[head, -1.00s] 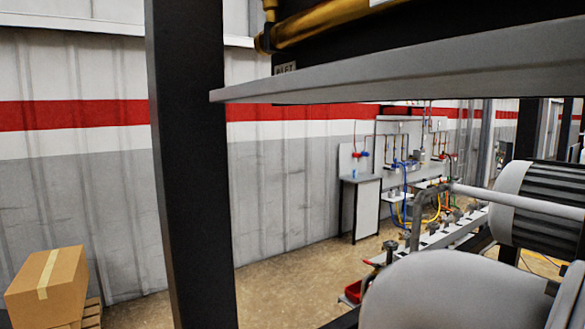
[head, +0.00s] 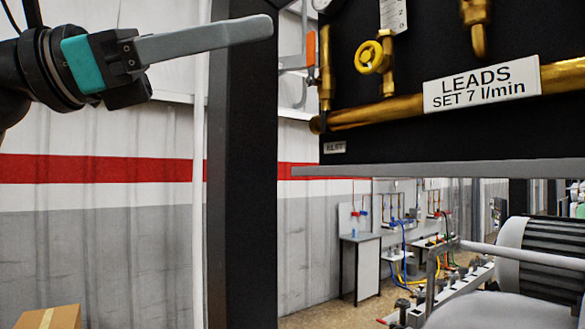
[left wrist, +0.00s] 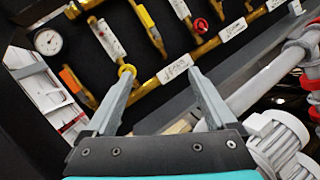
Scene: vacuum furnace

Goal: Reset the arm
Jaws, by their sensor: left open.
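My left gripper (head: 205,42) shows at the upper left of the head view, with a black and teal body and long grey fingers pointing right. It is in front of the black upright post as seen in that view. In the left wrist view its two fingers (left wrist: 160,92) are spread apart with nothing between them. My right gripper is not in view.
The black post (head: 240,190) stands left of the panel. The panel carries a brass manifold (head: 560,75), a yellow handwheel (head: 369,57) and a label reading LEADS SET 7 l/min (head: 481,87). A grey ledge (head: 450,168) runs below. A cardboard box (head: 48,318) is at lower left.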

